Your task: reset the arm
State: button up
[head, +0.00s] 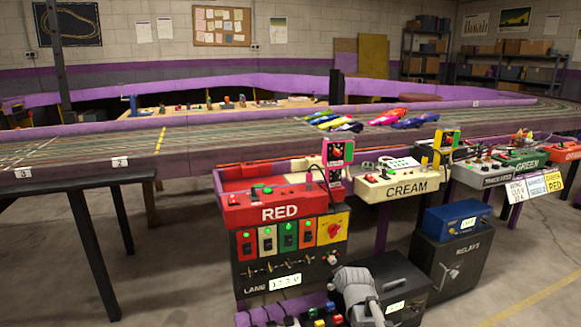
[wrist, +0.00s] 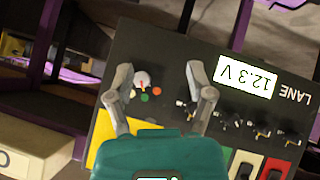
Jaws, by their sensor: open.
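My gripper (wrist: 157,70) is open in the wrist view, its two grey fingers apart with nothing held between them. The fingers point over a dark control panel (wrist: 155,45), which appears upside down. A small pale knob (wrist: 142,79) with a red mark shows between the fingers, beside a red and a green dot. I cannot tell whether the fingers touch the panel. In the head view the panel (head: 241,278) stands under the red RED station (head: 245,212). Part of my grey arm shows at the bottom; the fingers cannot be made out there.
The panel has a display reading 12.3 V (wrist: 246,79), several toggle switches and a yellow plate (head: 334,228) with a red dial. The cream CREAM station (head: 390,190) and a dark relay cabinet (head: 452,268) stand to the right. Open floor (head: 170,270) lies left of the panel.

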jog(key=s+d+r+m+g+p, duration=0.1)
jog(key=s+r+m+g+p, duration=0.35)
jog(key=s, duration=0.55)
jog(key=s+r+m+g+p, duration=0.2)
jog(key=s+r+g+p, duration=0.25)
jog(key=s+p, duration=0.5)
notch_tip(320, 180, up, 36)
jog(key=s+p, duration=0.1)
jog(key=p, duration=3.5)
jog(key=shift+r+h, duration=0.25)
jog(key=shift+h, duration=0.15)
jog(key=shift+a+n, duration=0.15)
jog(key=shift+n, duration=0.1)
jog(key=shift+c, duration=0.8)
